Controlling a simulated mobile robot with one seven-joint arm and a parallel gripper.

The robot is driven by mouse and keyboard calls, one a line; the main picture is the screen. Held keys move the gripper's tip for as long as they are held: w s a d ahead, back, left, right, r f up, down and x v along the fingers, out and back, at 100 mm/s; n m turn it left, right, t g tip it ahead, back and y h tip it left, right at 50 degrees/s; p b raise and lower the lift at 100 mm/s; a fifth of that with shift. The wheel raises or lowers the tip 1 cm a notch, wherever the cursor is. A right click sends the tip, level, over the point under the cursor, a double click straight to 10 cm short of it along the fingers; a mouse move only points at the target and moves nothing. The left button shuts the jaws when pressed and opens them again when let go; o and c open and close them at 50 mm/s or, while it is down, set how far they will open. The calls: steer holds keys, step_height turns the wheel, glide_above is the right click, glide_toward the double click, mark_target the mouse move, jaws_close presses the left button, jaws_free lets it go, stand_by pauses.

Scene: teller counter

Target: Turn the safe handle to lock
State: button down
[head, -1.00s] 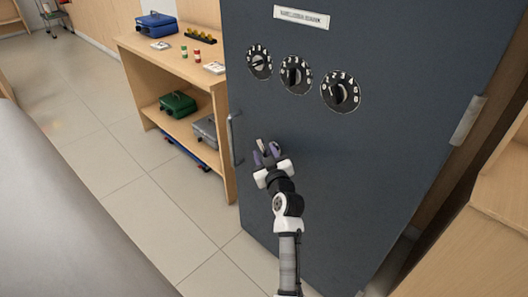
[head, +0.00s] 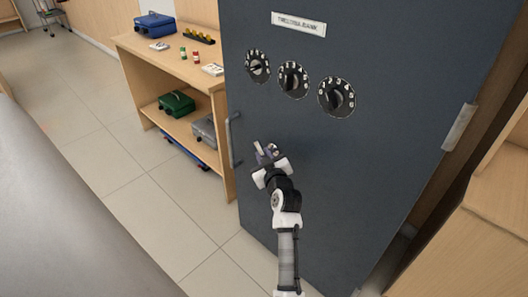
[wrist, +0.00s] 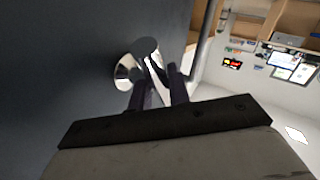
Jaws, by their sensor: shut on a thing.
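The safe door (head: 370,160) is a tall dark grey panel filling the middle and right of the head view. Its small shiny metal handle shows in the wrist view (wrist: 126,72), with a round base against the door. My gripper (head: 266,154) is at the door's left part, below the dials, with its fingers shut on this handle. In the wrist view my gripper (wrist: 162,88) has the handle's lever between its dark fingers, which partly hide it. The lever's exact angle is hard to tell.
Three number dials (head: 293,79) sit above my gripper. A vertical pull bar (head: 233,140) is on the door's left edge, close to my gripper. A wooden shelf (head: 170,60) with boxes stands left, and a wooden cabinet (head: 480,240) stands right. Floor between is clear.

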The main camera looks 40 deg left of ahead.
steer(key=r+n+g+h+p, duration=0.1)
steer(key=h+p, duration=0.1)
steer(key=p, duration=0.2)
steer(key=shift+r+p, duration=0.1)
steer(key=shift+p, duration=0.2)
steer(key=n+h+p, duration=0.1)
steer(key=h+p, duration=0.1)
steer(key=p, duration=0.2)
steer(key=shift+g, duration=0.4)
steer(key=n+h+p, duration=0.1)
steer(key=h+p, duration=0.2)
steer(key=p, duration=0.1)
steer(key=shift+f+g+p, duration=0.2)
steer(key=shift+g+p, duration=0.2)
steer(key=shift+f+n+h+p, duration=0.2)
steer(key=shift+n+h+p, duration=0.1)
steer(key=shift+h+p, duration=0.6)
steer(key=shift+f+p, duration=0.1)
steer(key=shift+p, duration=0.2)
steer(key=c, duration=1.3)
jaws_free()
steer(key=shift+a+f, duration=0.1)
